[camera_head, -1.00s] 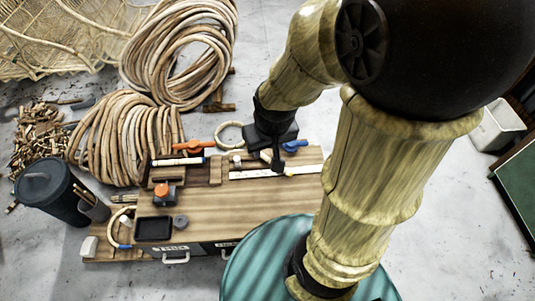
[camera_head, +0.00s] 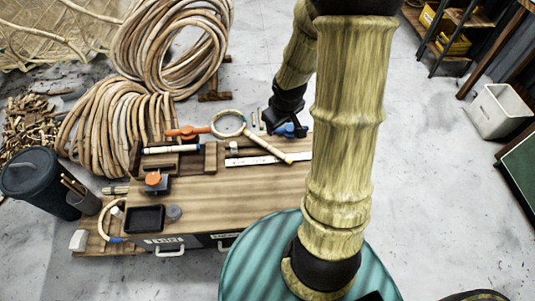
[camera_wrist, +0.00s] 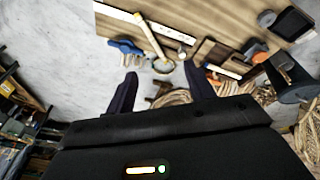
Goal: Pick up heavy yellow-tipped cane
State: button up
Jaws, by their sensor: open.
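A cane (camera_head: 262,144) bent into a round loop at one end lies at the back of the wooden workbench (camera_head: 225,200). Its straight part runs down and right to a yellowish tip (camera_head: 289,161). My gripper (camera_wrist: 161,69) is open and empty, apart from the cane. In the head view my gripper (camera_head: 285,118) is at the bench's back right corner, by a blue clamp (camera_head: 291,131); its fingers are mostly hidden there.
A white ruler (camera_head: 255,160) lies beside the cane. An orange clamp (camera_head: 187,132) and an orange-topped block (camera_head: 154,182) are to the left. Large cane coils (camera_head: 118,130) stand behind left. A dark bin (camera_head: 40,185) is far left.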

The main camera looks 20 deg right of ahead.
jog(key=w+d+f+n+t+y+b, duration=0.1)
jog(key=d+f+b, duration=0.3)
jog(key=f, duration=0.6)
jog(key=w+d+f+n+t+y+b, duration=0.1)
jog(key=d+f+b, duration=0.4)
jog(key=f, duration=0.6)
jog(key=w+d+f+n+t+y+b, duration=0.1)
jog(key=w+d+f+b, duration=0.4)
jog(key=f, duration=0.5)
jog(key=shift+f+n+t+y, duration=0.35)
jog(key=shift+t+y, duration=0.35)
jog(key=shift+t, duration=0.4)
jog(key=shift+f, duration=0.1)
jog(key=b, duration=0.4)
send_near(278, 151)
jog(key=x, duration=0.4)
jog(key=shift+w+f, duration=0.1)
jog(key=shift+w, duration=0.1)
jog(key=shift+a+f+b, duration=0.1)
jog(key=shift+b, duration=0.2)
